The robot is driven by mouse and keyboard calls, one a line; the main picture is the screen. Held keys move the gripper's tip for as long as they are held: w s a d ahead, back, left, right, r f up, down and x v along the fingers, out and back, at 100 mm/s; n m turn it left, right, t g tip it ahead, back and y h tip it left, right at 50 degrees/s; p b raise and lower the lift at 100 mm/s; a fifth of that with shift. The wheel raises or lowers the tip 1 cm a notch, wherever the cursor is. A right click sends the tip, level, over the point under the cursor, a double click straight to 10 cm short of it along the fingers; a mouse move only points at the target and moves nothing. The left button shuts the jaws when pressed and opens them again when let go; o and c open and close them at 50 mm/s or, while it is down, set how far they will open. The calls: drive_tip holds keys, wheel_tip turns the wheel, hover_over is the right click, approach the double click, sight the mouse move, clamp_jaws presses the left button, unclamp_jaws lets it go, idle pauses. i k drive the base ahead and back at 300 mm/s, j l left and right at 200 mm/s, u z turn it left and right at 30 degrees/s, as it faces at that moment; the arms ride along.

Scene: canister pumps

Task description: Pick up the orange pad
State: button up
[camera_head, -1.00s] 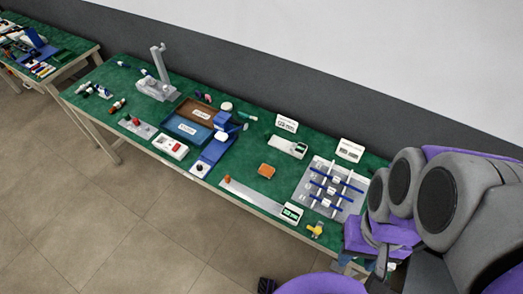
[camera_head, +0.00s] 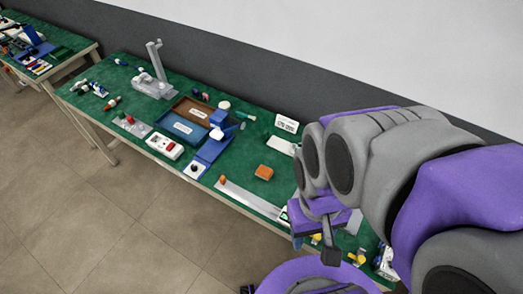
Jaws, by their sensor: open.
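The orange pad (camera_head: 264,172) is a small, flat, rounded block lying on the green table top (camera_head: 236,168), right of the middle of the table. Nothing covers it. My gripper (camera_head: 313,246) hangs at the table's front edge, to the right of the pad and nearer to me. It is apart from the pad, open, and I see nothing between its fingers.
A long grey strip (camera_head: 250,197) with a small orange knob lies in front of the pad. A blue device (camera_head: 212,150) stands to its left, with trays (camera_head: 183,128) beyond. A white label stand (camera_head: 287,123) is behind. Bare green surface surrounds the pad.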

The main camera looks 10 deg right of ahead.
sight(265, 172)
drive_tip(key=z, duration=0.55)
drive_tip(key=i+j+z, duration=0.1)
drive_tip(key=j+z, duration=0.35)
drive_tip(key=j, duration=0.5)
drive_tip(key=j+z, duration=0.45)
drive_tip(key=j, duration=0.45)
drive_tip(key=k+j, duration=0.1)
drive_tip(key=j, duration=0.75)
drive_tip(key=k, duration=0.05)
